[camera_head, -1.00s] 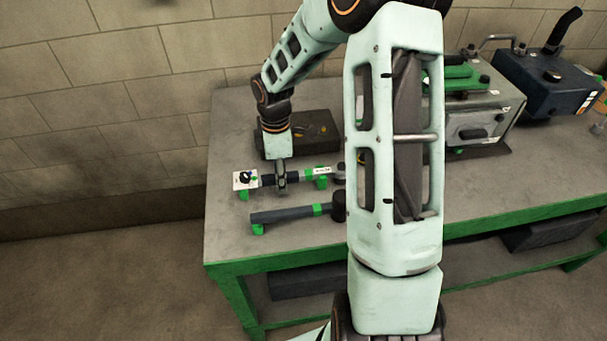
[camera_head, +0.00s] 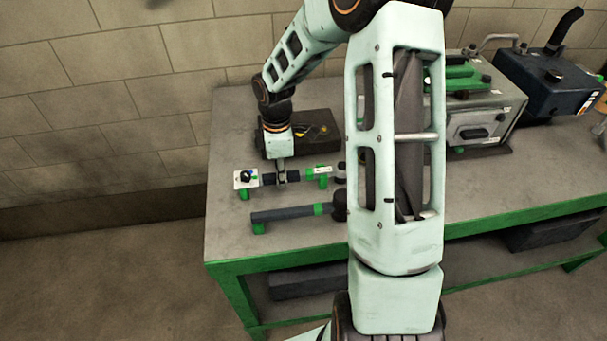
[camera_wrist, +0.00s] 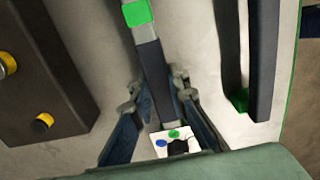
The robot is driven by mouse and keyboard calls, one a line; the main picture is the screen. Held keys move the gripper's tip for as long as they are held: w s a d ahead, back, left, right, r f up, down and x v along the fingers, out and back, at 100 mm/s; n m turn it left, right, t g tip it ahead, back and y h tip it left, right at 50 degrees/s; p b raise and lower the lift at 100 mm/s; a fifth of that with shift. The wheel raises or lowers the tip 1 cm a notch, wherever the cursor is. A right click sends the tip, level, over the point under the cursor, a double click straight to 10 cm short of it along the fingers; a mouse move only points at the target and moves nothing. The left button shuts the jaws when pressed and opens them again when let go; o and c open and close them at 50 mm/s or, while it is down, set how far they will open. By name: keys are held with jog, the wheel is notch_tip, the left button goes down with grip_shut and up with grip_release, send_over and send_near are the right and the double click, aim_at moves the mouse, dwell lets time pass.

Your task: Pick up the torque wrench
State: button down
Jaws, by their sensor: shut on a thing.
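The torque wrench (camera_head: 297,176) lies lengthwise over green supports near the left end of the bench. It has a dark handle, a small white label and a white plate with a black knob at its left end. In the wrist view its dark shaft (camera_wrist: 157,75) runs down between my fingers, with a green band near the top. My gripper (camera_head: 282,178) is shut on the handle from above, close to the plate. Its two fingers (camera_wrist: 160,97) show on either side of the shaft. My arm hides part of the wrench's right end.
A dark hammer-like tool (camera_head: 285,214) lies parallel in front on green supports. A dark box (camera_head: 318,127) with yellow parts sits behind the wrench. A grey machine (camera_head: 485,118) and a dark blue unit (camera_head: 550,85) stand right on the green-edged bench (camera_head: 230,225). The wall is behind.

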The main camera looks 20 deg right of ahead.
jog(key=shift+r, duration=0.15)
jog(key=shift+w+r, duration=0.1)
jog(key=shift+r, duration=0.4)
jog(key=s+r, duration=1.1)
jog(key=s, duration=0.3)
jog(key=shift+a+r+b, duration=0.3)
jog(key=shift+r+b, duration=0.1)
jog(key=c, duration=2.5)
grip_release()
grip_shut()
